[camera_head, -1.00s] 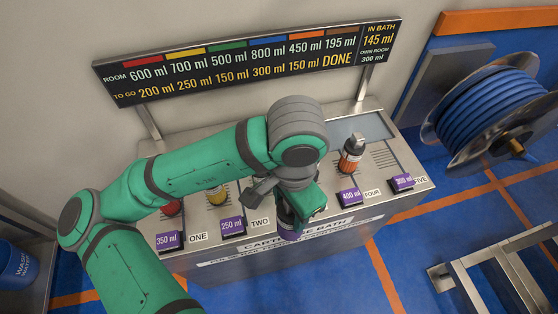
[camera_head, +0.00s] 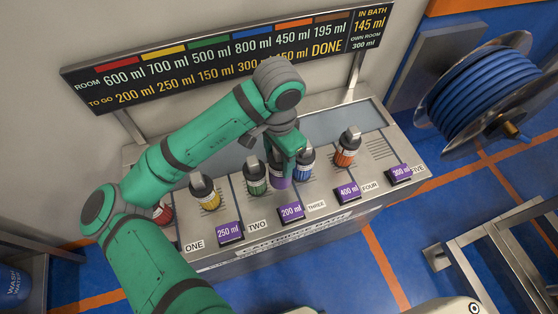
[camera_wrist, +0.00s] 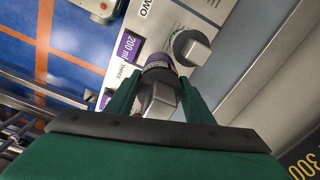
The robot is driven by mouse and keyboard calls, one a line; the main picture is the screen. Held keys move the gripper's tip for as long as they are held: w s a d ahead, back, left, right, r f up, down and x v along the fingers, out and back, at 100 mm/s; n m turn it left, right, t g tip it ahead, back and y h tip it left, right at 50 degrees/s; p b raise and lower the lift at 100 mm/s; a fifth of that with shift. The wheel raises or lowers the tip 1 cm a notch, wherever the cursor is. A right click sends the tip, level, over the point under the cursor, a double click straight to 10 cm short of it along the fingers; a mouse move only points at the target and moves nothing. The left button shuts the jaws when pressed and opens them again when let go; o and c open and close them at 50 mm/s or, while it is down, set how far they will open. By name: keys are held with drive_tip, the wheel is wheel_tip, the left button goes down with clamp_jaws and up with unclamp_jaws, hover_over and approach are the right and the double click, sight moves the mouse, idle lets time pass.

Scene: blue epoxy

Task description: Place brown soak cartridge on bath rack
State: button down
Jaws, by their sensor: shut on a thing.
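My gripper (camera_head: 283,163) is shut on a cartridge with a purple band (camera_head: 279,182), whose grey cap shows between the fingers in the wrist view (camera_wrist: 158,100). I see no brown on it; most of its body is hidden. It is over the steel bath rack (camera_head: 370,142), between the green cartridge (camera_head: 255,178) and the blue cartridge (camera_head: 304,165), behind the purple 200 ml plate (camera_head: 291,212). Whether it touches the rack I cannot tell. A grey-capped cartridge (camera_wrist: 190,48) stands close by in the wrist view.
Yellow (camera_head: 206,194), red (camera_head: 162,213) and orange (camera_head: 347,148) cartridges stand on the rack. A volume board (camera_head: 180,83) rises behind it. A blue hose reel (camera_head: 478,95) is at right.

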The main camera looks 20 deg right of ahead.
drive_tip(key=w+f, duration=0.1)
drive_tip(key=w+d+f, duration=0.1)
drive_tip(key=f, duration=0.1)
drive_tip(key=shift+w+f, duration=0.25)
drive_tip(key=shift+w, duration=0.1)
drive_tip(key=shift+w+f, duration=0.15)
drive_tip(key=shift+f, duration=0.75)
drive_tip(key=shift+w+f, duration=0.1)
drive_tip(key=shift+f, duration=0.9)
drive_tip(key=c, duration=0.9)
unclamp_jaws()
wheel_tip(320, 180, up, 12)
drive_tip(key=shift+r, duration=0.2)
